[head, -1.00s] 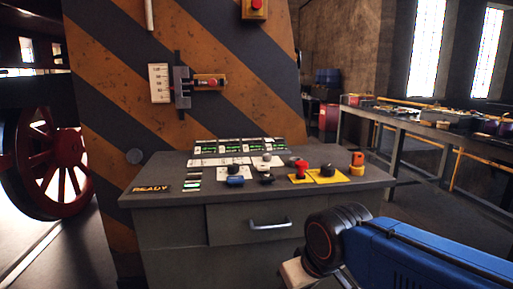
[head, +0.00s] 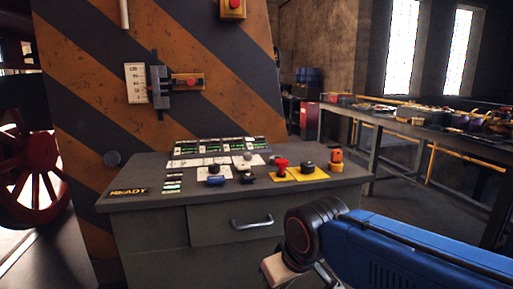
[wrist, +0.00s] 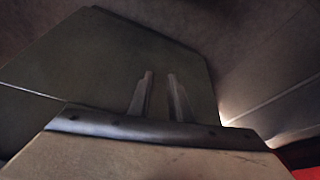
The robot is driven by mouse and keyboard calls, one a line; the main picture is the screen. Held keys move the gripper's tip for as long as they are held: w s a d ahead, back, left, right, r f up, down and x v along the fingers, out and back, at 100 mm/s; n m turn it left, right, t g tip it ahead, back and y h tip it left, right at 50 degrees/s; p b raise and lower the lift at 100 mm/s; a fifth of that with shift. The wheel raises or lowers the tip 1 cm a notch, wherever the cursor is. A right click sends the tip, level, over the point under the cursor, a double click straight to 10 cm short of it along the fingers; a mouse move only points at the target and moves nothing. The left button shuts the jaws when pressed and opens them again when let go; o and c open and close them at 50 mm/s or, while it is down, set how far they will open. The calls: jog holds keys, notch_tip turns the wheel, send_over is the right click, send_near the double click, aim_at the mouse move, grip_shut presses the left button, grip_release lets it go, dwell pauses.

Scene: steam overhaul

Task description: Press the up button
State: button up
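The control console (head: 150,192) stands ahead in the head view, with buttons, knobs and small lit displays on its sloped top. A red mushroom button (head: 281,163) and a black knob (head: 308,166) sit on yellow plates. A blue control (head: 216,181) and a pale knob (head: 248,156) sit to their left. No label marked up is legible, so I cannot tell which one is the up button. My gripper (wrist: 161,82) shows in the wrist view with its two fingers apart and nothing between them. Its fingers do not show in the head view, where my blue arm is at lower right.
A drawer handle (head: 252,222) sticks out of the console front. A red wheel (head: 30,175) is at left. A cluttered workbench (head: 400,125) runs along the right. Floor between console and bench looks clear.

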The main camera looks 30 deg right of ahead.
jog(key=shift+m+g, duration=0.4)
jog(key=shift+m, duration=0.3)
jog(key=w+d+r, duration=0.1)
jog(key=w+r, duration=0.4)
jog(key=r, duration=0.1)
jog(key=w+r, duration=0.4)
jog(key=r, duration=0.2)
jog(key=w+d+r, duration=0.1)
jog(key=w+r, duration=0.4)
jog(key=r, duration=0.1)
jog(key=shift+w+d+r, duration=0.25)
jog(key=shift+w+d, duration=0.05)
jog(key=shift+w, duration=0.05)
grip_shut()
jog(key=w+d+r+m, duration=0.1)
jog(key=w+d+r, duration=0.2)
jog(key=w+r, duration=0.4)
jog(key=w+d+r+h, duration=0.1)
jog(key=w+d+r, duration=0.1)
jog(key=w+r, duration=0.6)
jog(key=shift+w+d+m+g, duration=0.4)
jog(key=shift+w, duration=0.85)
send_over(244, 164)
jog(key=s, duration=0.1)
jog(key=f, duration=1.2)
jog(key=shift+a+f, duration=0.15)
jog(key=shift+a, duration=0.1)
jog(key=shift+f, duration=0.65)
